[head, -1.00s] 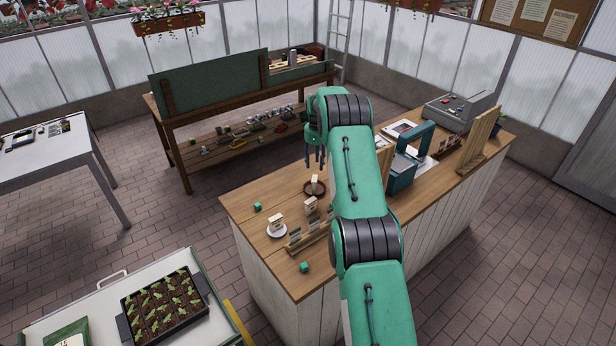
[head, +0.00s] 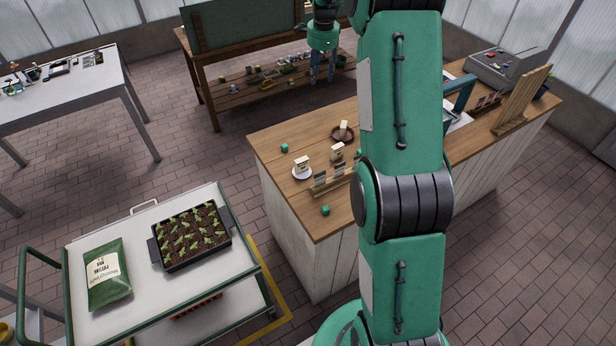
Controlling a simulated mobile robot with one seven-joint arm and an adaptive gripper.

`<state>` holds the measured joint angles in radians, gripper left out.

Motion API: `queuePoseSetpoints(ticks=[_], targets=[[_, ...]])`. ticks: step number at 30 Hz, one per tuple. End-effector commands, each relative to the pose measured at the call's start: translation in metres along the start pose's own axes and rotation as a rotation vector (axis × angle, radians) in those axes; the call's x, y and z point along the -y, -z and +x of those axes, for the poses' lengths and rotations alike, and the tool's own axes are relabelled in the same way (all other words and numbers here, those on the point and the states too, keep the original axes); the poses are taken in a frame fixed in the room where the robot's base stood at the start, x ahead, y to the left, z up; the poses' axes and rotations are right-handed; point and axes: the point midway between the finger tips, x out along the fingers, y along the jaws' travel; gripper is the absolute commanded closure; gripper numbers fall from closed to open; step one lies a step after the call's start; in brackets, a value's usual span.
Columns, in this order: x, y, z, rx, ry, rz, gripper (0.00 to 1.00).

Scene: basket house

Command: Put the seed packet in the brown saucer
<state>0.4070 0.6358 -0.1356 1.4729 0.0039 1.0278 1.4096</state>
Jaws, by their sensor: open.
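A small cream seed packet (head: 343,127) stands in the brown saucer (head: 335,136) on the wooden counter. A second cream packet (head: 302,163) sits on a white saucer (head: 296,174) nearer the counter's left edge. A third cream packet (head: 337,151) stands on the bare wood between them. Their printing is too small to read. My gripper (head: 322,80) is open and empty, its fingers pointing down, above and beyond the brown saucer and clear of all three packets.
A wooden rack of packets (head: 335,181) stands near the counter's front, partly behind my arm. Small green cubes (head: 325,210) lie around. A register (head: 506,68) and an upright wooden board (head: 523,100) stand at the right. A trolley (head: 140,290) is at the left front.

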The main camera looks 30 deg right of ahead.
Motion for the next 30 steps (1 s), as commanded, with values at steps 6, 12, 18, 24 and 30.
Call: queuePoseSetpoints(ticks=[6, 12, 18, 24, 30], targets=[[-0.036, -0.041, -0.061, -0.002, 0.037, -0.179, 0.57], [-0.074, -0.073, -0.108, -0.007, 0.07, -0.342, 0.57], [-0.118, -0.102, -0.148, -0.015, 0.101, -0.503, 0.57], [-0.166, -0.128, -0.182, -0.026, 0.134, -0.665, 0.57], [-0.217, -0.15, -0.208, -0.041, 0.167, -0.825, 0.57]])
